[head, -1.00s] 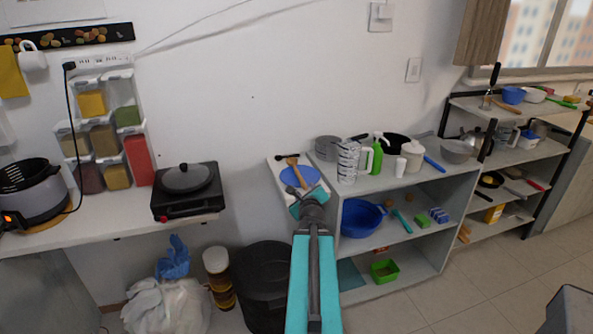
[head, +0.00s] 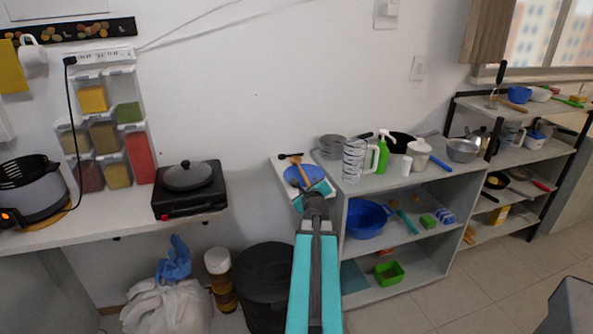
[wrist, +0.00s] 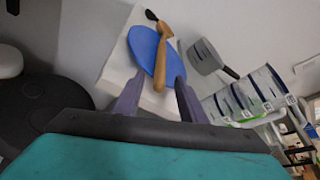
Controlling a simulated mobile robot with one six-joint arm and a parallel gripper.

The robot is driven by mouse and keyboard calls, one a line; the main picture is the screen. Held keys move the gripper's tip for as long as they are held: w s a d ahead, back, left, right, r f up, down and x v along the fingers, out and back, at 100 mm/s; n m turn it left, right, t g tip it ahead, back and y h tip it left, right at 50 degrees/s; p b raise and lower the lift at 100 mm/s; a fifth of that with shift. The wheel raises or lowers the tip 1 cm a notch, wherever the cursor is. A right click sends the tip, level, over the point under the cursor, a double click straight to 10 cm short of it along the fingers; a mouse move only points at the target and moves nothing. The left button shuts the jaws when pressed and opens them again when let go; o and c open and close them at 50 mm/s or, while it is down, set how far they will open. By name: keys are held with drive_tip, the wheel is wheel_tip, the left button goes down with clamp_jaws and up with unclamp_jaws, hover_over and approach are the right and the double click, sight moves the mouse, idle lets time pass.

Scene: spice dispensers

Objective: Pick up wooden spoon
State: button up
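The wooden spoon (head: 298,166) lies across a blue oval dish (head: 291,176) on a small white surface at the left end of the shelf unit. In the wrist view the spoon (wrist: 161,62) shows its rounded end at the top, with its handle pointing down toward my gripper (wrist: 159,77). My gripper also shows in the head view (head: 310,194), at the front of this surface. Its two fingers are spread, with the handle's lower end in the gap as seen from the wrist. I cannot tell how far above the spoon the fingers are.
A dark utensil (head: 290,156) lies beside the spoon's far end. A grey pan (head: 331,147) and a striped pitcher (head: 354,160) stand close on the right. A black bin (head: 262,275) stands below on the left, near the counter with the hot plate (head: 189,205).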

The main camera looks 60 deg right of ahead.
drive_tip(key=shift+d, duration=0.3)
drive_tip(key=shift+w+a, duration=0.1)
drive_tip(key=shift+a, duration=0.05)
clamp_jaws()
